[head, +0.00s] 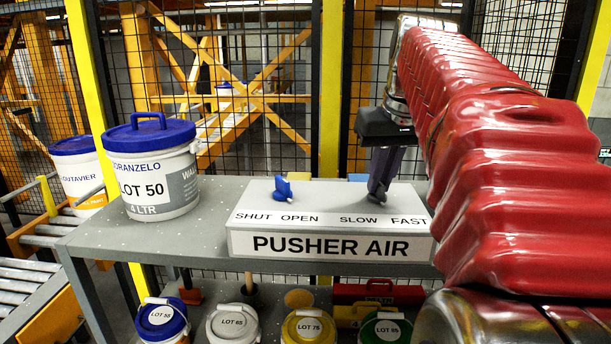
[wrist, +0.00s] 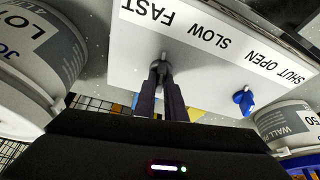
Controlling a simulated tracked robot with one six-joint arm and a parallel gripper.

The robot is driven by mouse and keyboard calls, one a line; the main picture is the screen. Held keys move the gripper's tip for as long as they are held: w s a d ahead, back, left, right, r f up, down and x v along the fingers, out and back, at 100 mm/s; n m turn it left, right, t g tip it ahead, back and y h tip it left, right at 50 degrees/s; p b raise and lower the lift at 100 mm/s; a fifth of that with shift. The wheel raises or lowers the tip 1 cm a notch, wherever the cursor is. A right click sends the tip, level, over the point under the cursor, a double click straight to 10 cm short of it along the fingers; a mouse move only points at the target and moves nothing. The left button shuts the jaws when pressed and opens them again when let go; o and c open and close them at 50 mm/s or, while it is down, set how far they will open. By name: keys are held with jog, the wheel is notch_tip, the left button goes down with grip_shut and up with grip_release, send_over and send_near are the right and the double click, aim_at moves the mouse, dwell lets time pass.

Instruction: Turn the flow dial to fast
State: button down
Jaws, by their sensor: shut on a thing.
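The flow dial (wrist: 160,66) is a small grey knob on the white PUSHER AIR box (head: 330,244), behind the printed words SLOW and FAST. My gripper (head: 378,190) comes down from above, and its two dark fingers are shut on the dial. In the wrist view my gripper (wrist: 160,76) holds the knob between its fingertips. The fingers hide much of the dial, so I cannot tell exactly which way it points. A blue knob (head: 283,188) stands on the same box behind SHUT and OPEN, apart from my gripper; it also shows in the wrist view (wrist: 243,100).
A blue-lidded LOT 50 pail (head: 152,185) stands on the grey table (head: 185,236), left of the box. Several pails, such as the yellow-lidded one (head: 308,328), are below the tabletop. Mesh fencing with yellow posts (head: 330,90) stands behind. A roller conveyor (head: 28,272) is at left.

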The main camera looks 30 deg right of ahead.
jog(key=n, duration=0.2)
jog(key=n+y, duration=0.1)
jog(key=n, duration=0.1)
jog(key=n+y, duration=0.1)
jog(key=n, duration=0.1)
jog(key=shift+d+n+t, duration=0.25)
jog(key=shift+n+t, duration=0.05)
jog(key=shift+y, duration=0.3)
jog(key=c, duration=1.8)
grip_release()
jog(key=shift+r, duration=0.1)
jog(key=shift+v, duration=6.75)
jog(key=shift+w, duration=0.1)
